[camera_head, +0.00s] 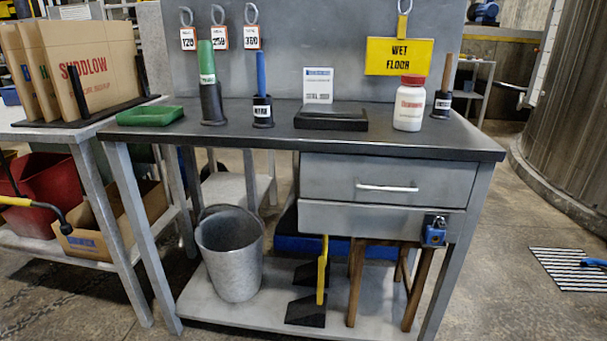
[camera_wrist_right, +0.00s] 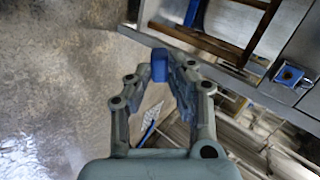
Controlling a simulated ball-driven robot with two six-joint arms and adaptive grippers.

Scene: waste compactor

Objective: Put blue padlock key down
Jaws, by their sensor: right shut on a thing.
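The blue padlock key (camera_wrist_right: 159,65) shows as a small blue block at the fingertips in the right wrist view. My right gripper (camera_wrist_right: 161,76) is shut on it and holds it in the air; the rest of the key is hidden. A blue padlock (camera_head: 435,236) hangs at the right end of the workbench's lower drawer in the head view. A blue square piece, likely the same padlock (camera_wrist_right: 288,74), shows at the right of the wrist view, apart from the gripper. Neither gripper shows in the head view.
The workbench (camera_head: 240,140) carries a green tray (camera_head: 150,115), a black tray (camera_head: 331,118), a white bottle (camera_head: 409,108) and tools in holders. Bare top lies between them and along the front edge. A bucket (camera_head: 230,252) stands on the lower shelf. A floor grate (camera_head: 568,268) lies right.

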